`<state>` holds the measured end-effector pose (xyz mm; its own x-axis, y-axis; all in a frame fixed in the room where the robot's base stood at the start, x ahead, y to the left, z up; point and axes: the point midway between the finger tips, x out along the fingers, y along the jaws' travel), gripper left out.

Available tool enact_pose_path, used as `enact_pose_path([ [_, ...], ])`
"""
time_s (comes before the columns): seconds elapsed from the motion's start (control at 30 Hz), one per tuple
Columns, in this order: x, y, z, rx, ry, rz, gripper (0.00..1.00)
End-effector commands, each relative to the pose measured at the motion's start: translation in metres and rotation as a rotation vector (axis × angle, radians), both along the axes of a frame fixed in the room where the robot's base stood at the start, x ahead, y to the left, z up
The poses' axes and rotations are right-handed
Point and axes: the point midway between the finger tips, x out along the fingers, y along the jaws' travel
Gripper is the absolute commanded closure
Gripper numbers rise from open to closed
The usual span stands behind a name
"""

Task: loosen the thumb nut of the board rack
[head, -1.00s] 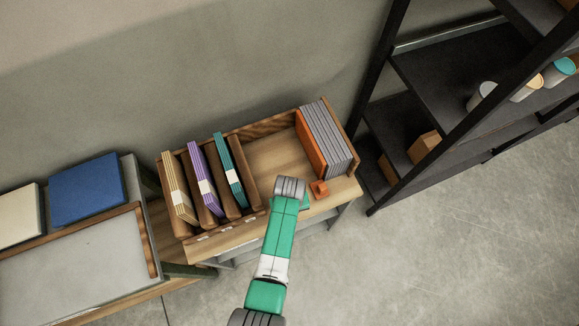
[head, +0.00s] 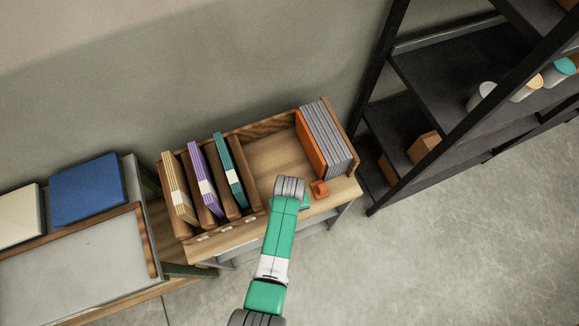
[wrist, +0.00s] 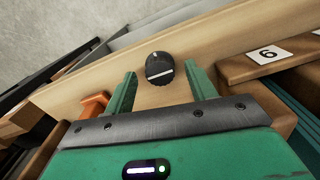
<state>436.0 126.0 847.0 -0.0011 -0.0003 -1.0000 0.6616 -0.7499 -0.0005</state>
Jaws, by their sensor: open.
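The thumb nut (wrist: 159,68) is a black round knob with a white line, on the light wood front edge of the board rack (wrist: 210,40). In the wrist view my gripper (wrist: 160,82) is open, with one green finger on each side of the knob and a gap to both. The fingers do not touch it. In the head view the rack (head: 272,160) stands against the wall, and my green arm reaches to its front edge. The knob and my fingertips are hidden there behind my arm.
An orange piece (head: 319,188) sits just right of my gripper at the rack's front. Grey boards with an orange end plate (head: 311,143) stand at the rack's right. Tan, purple and teal bundles (head: 229,170) fill slots at left. A black shelf (head: 440,90) stands right.

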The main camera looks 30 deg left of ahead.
Motion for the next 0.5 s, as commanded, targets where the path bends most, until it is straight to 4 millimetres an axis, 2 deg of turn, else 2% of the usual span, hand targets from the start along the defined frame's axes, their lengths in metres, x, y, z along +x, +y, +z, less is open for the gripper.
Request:
enact_pose_path([
  [0.3,0.001,0.000,0.061,0.000,-0.004,0.001,0.44],
  [0.5,0.000,0.000,0.075,0.000,-0.001,0.001,0.44],
])
